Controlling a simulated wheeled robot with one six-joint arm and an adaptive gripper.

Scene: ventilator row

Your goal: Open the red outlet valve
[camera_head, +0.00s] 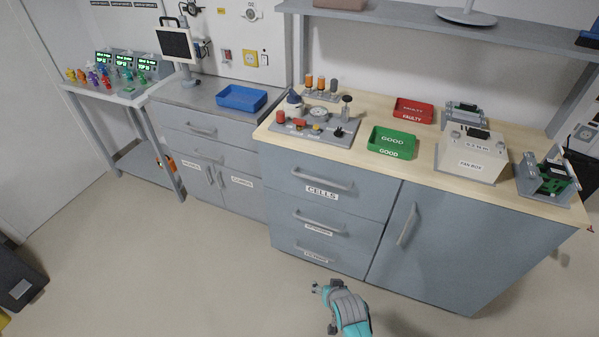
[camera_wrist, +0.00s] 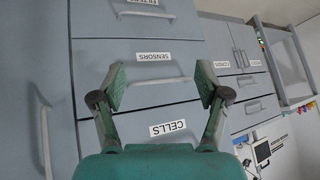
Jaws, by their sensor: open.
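A grey test panel (camera_head: 340,136) lies on the wooden worktop. It carries a small red part (camera_head: 280,117), an orange-red block (camera_head: 299,123), a round gauge (camera_head: 320,114) and dark knobs. At this size I cannot tell for sure which red part is the outlet valve. My gripper (camera_head: 318,288) is low in front of the drawer cabinet, well below the worktop and away from the panel. In the wrist view my gripper (camera_wrist: 161,84) is open and empty, its two fingers spread before the drawer fronts. The panel does not show there.
The cabinet has drawers labelled CELLS (camera_head: 322,190) and a side door (camera_head: 405,235). A green GOOD tray (camera_head: 393,153), a red FAULTY tray (camera_head: 413,115) and a fan box (camera_head: 470,162) stand right of the panel. A blue tray (camera_head: 241,98) is left. The floor in front is clear.

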